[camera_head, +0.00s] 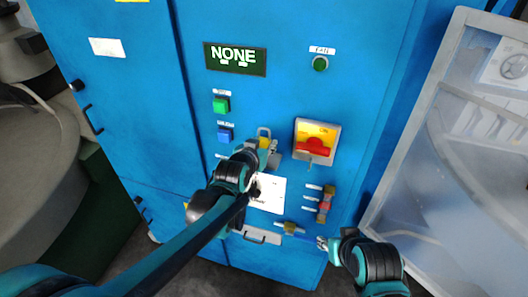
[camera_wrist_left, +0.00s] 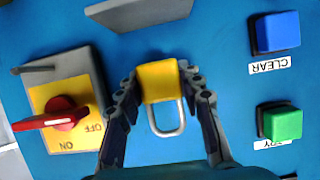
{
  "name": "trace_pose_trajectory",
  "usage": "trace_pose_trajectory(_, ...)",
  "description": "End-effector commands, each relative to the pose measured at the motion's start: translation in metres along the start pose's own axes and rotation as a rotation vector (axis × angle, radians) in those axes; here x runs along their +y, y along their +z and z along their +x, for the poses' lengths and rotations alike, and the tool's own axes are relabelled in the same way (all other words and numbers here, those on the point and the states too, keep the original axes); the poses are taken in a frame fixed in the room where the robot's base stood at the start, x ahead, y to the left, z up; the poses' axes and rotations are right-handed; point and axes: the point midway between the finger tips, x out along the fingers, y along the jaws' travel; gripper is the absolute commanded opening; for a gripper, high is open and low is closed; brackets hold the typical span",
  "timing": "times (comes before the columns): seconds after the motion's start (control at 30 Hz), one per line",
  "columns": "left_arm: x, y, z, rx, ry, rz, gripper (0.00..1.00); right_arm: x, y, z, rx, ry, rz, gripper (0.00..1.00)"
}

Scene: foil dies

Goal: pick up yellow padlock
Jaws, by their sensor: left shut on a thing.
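The yellow padlock (camera_head: 264,143) with its grey shackle is in front of the blue cabinet, left of the red rotary switch (camera_head: 314,147). In the left wrist view the padlock (camera_wrist_left: 158,82) sits between the fingers of my left gripper (camera_wrist_left: 161,74), which is shut on its yellow body. The shackle hangs below the body in that upside-down view. In the head view my left gripper (camera_head: 268,152) partly covers the padlock. My right gripper (camera_head: 322,243) is low near the cabinet's bottom right; its jaws are too small to read.
A green button (camera_head: 221,105) and a blue button (camera_head: 225,134) lie left of the padlock. A white sheet (camera_head: 270,195) is below it. Red and brass fittings (camera_head: 325,204) are at lower right. A clear panel (camera_head: 440,170) stands right of the cabinet.

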Motion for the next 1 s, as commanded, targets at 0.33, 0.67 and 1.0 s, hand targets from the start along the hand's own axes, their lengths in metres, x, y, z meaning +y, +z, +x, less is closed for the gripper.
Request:
trace_pose_trajectory(0.33, 0.000, 0.003, -0.059, 0.001, 0.000, -0.001, 0.05, 0.000, -0.001, -0.001, 0.000, 0.000, 0.000, 0.40)
trace_pose_trajectory(0.67, 0.000, 0.037, -0.140, 0.001, 0.000, -0.001, 0.05, 0.000, -0.004, -0.006, 0.000, 0.000, 0.000, 0.40)
trace_pose_trajectory(1.0, 0.000, 0.054, -0.183, 0.001, 0.000, 0.000, 0.05, 0.000, -0.008, -0.011, 0.000, 0.000, 0.000, 0.40)
